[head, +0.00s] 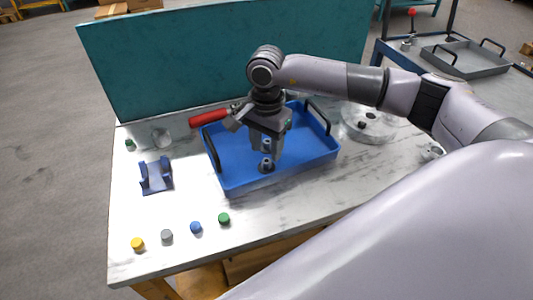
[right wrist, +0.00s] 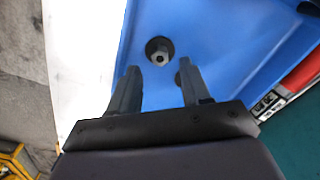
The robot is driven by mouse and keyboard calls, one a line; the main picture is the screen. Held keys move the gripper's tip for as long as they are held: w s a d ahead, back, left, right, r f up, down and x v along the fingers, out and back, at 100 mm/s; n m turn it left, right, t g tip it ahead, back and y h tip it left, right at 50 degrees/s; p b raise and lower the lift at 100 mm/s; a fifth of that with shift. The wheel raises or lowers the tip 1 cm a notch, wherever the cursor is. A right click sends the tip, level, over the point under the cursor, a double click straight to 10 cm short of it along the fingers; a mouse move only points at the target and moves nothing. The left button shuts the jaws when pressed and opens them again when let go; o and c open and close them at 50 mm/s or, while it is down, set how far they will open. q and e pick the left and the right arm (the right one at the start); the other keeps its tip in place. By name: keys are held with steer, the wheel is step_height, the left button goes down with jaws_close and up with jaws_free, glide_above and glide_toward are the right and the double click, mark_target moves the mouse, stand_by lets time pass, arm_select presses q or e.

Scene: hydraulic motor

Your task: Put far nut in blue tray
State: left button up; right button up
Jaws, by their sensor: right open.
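The blue tray (head: 225,178) with black handles lies on the table, and its blue floor also fills much of the right wrist view (right wrist: 225,40). My right gripper (head: 268,152) points down over the tray, open, with its two fingers apart in the right wrist view (right wrist: 160,76). A dark nut with a lighter hexagonal top (head: 266,166) is on the tray floor below the fingers; one such nut (right wrist: 159,51) shows just beyond the fingertips. I see nothing gripped. My left gripper is not in view.
Yellow (head: 137,244), grey (head: 167,236), blue (head: 196,227) and green (head: 224,218) caps stand along the table front. A blue cradle (head: 156,177) is left of the tray. A red handle (head: 210,118) lies by its back edge. A teal panel (head: 180,65) stands behind.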

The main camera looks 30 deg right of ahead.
mark_target(266, 161)
step_height(266, 161, up, 9)
steer(key=shift+b, duration=0.35)
steer(key=shift+f, duration=0.2)
